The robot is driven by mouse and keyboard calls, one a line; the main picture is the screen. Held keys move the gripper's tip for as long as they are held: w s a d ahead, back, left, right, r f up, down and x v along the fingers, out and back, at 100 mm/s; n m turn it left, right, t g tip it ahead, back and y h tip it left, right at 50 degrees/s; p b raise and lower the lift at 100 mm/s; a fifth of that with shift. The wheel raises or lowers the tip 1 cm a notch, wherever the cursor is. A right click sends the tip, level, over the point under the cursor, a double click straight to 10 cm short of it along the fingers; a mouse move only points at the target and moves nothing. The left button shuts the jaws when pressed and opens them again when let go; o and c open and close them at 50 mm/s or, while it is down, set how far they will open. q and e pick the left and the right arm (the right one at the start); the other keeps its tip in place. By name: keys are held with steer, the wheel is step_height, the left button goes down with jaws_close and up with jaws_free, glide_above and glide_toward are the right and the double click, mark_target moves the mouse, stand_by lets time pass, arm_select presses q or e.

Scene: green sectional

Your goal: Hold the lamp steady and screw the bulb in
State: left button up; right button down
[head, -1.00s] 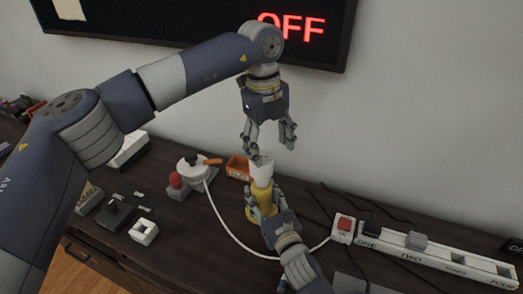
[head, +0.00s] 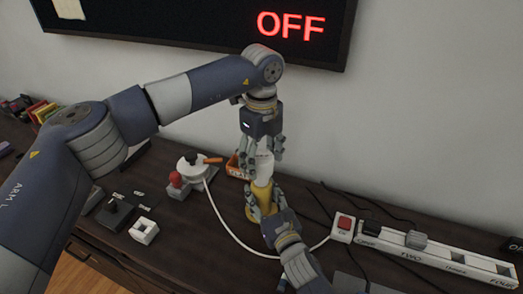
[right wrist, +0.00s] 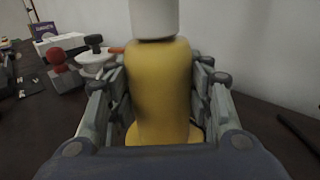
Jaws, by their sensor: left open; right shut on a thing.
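The yellow lamp (head: 259,197) stands upright on the dark table, with a white bulb (head: 265,164) or socket piece on its top. My right gripper (head: 262,205) is shut on the lamp's yellow body, which fills the space between the fingers in the right wrist view (right wrist: 160,90). My left gripper (head: 263,160) points straight down from above. Its open fingers are around the white top piece; whether they touch it I cannot tell. The white piece also shows in the right wrist view (right wrist: 154,18), cut off at the top.
A power strip (head: 430,255) with a red switch (head: 344,223) lies to the right, with cables about. A white round device (head: 192,166) with a red knob (head: 175,179) is to the left. A lit OFF sign (head: 291,25) hangs on the wall.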

arm_select(q)
steer(key=shift+f, duration=2.8)
steer(key=shift+c, duration=0.2)
steer(key=c, duration=1.1)
steer(key=shift+c, duration=0.3)
